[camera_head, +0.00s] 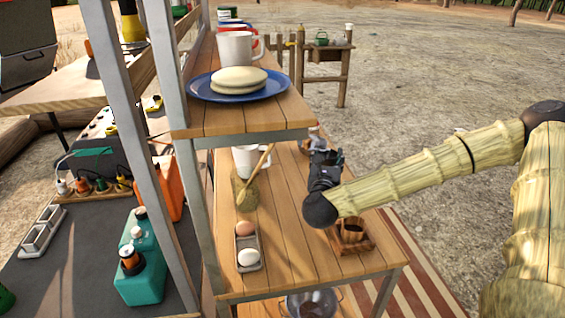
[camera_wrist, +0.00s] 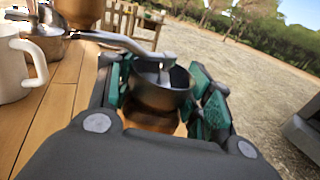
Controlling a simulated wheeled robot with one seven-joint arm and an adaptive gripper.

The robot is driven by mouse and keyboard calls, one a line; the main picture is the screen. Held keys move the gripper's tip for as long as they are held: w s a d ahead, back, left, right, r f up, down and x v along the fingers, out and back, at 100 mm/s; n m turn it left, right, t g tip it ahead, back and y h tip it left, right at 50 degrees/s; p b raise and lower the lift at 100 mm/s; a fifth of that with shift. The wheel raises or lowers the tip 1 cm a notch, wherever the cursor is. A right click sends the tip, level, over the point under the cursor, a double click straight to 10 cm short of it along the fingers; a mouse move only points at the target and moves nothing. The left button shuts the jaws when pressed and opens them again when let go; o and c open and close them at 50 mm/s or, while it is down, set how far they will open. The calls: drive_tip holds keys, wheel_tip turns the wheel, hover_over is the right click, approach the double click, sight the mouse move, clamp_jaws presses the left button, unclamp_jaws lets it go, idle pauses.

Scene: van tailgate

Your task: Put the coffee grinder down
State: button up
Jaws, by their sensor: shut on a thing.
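The coffee grinder (camera_wrist: 160,98) shows in the wrist view, with a dark metal bowl-shaped top, a grey crank and a brown lower body. My gripper (camera_wrist: 163,108) is shut on it, with green-padded fingers on both sides. The grinder looks upright. In the head view my gripper (camera_head: 324,168) is over the right side of the lower wooden shelf (camera_head: 290,205), and it largely hides the grinder. I cannot tell whether the grinder's bottom touches the boards.
The upper shelf (camera_head: 237,119) overhangs the left part. Bare boards lie between.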

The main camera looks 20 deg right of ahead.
drive_tip(key=shift+w+f, duration=0.25)
drive_tip(key=shift+w+d+f+p, duration=0.75)
drive_tip(key=shift+w+d, duration=0.45)
drive_tip(key=shift+w, duration=1.1)
drive_tip(key=shift+w+d+f+p, duration=0.5)
drive_tip(key=shift+w+d+f, duration=0.6)
drive_tip(key=shift+w, duration=1.25)
drive_tip(key=shift+w+d+f+p, duration=0.7)
drive_tip(key=shift+w+d, duration=0.6)
drive_tip(key=shift+w, duration=1)
drive_tip(key=shift+f, duration=0.15)
drive_tip(key=o, duration=1.4)
